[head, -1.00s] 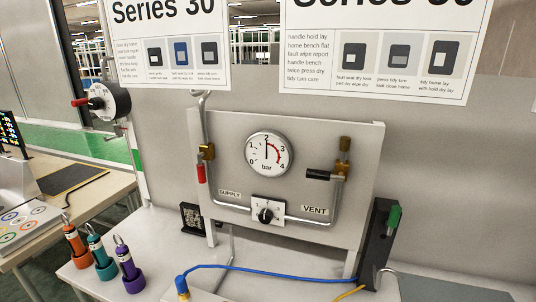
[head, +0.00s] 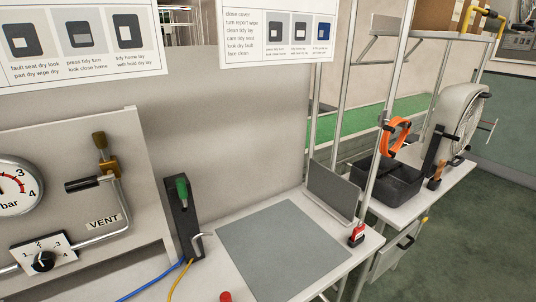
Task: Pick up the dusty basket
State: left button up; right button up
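No thing in the head view can be surely told as the dusty basket. A black open-topped bin (head: 388,182) with compartments stands on a white side table to the right. An orange loop-shaped thing (head: 394,135) shows just above its back edge; whether it is joined to the bin I cannot tell. Neither of my grippers is in view.
A grey fan (head: 457,115) stands behind the bin. A grey mat (head: 283,248) lies bare on the near bench, with a small upright panel (head: 332,191) behind it. A gauge panel (head: 75,200) is at left. Green-grey floor is clear at right.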

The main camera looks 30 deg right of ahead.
aim_at(396, 182)
jog(key=z, duration=1.9)
jog(key=i+l+u, duration=0.4)
jog(key=i+l, duration=0.15)
jog(key=i+l+u, duration=0.2)
jog(key=l, duration=0.3)
jog(key=i+l+u, duration=0.4)
jog(key=l, duration=0.45)
jog(key=i, duration=0.05)
